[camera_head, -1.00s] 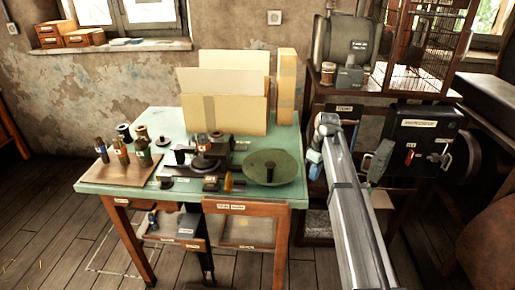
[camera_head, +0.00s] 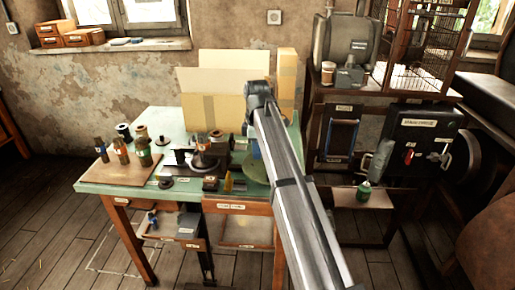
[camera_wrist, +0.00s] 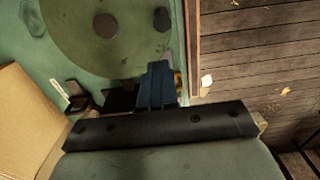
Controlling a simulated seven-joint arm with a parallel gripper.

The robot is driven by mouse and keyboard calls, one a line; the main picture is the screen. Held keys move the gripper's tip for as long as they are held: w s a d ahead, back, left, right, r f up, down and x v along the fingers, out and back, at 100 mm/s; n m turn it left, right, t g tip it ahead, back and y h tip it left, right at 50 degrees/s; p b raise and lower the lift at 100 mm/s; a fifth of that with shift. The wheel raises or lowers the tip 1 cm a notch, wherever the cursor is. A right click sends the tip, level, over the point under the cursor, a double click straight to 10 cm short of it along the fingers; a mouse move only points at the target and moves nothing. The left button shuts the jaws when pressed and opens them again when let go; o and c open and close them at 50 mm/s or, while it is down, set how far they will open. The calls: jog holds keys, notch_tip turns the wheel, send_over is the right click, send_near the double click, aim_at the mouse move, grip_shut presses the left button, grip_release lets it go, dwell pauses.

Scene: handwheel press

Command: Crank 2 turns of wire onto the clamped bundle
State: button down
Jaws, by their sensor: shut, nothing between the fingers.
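My gripper (camera_wrist: 155,72), with blue fingers, is shut and empty. In the wrist view it is just beside the near rim of a round green wheel (camera_wrist: 75,50) and does not visibly grasp it. One dark round knob (camera_wrist: 105,25) is at the wheel's middle and another (camera_wrist: 161,18) is near its rim. In the head view my arm hides much of the wheel (camera_head: 255,173). Left of it stands a dark winding device (camera_head: 205,150) with an orange-brown piece on top. I cannot tell the clamped bundle or its wire apart there.
Several bottles and spools (camera_head: 121,153) stand on a brown board (camera_head: 125,175) at the table's left. Cardboard sheets (camera_head: 215,107) and a tall box (camera_head: 287,85) stand at the back. A dark cabinet (camera_head: 420,135) with levers is at the right. The table's front edge drops to the floor.

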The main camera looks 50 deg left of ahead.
aim_at(258, 178)
notch_tip(258, 178, down, 7)
jog(key=shift+f, duration=0.1)
jog(key=shift+d+f, duration=0.2)
jog(key=shift+f, duration=0.15)
jog(key=w+d, duration=0.4)
jog(key=d, duration=0.1)
jog(key=shift+w+r, duration=0.1)
jog(key=shift+w, duration=0.25)
jog(key=w, duration=0.6)
jog(key=shift+w+d, duration=0.25)
jog(key=shift+w, duration=0.15)
jog(key=w+a, duration=0.4)
jog(key=w, duration=0.1)
jog(key=shift+w+a, duration=0.15)
jog(key=shift+a, duration=0.1)
jog(key=a, duration=0.7)
jog(key=shift+w+a, duration=0.15)
jog(key=shift+a, duration=0.05)
jog(key=shift+d, duration=0.1)
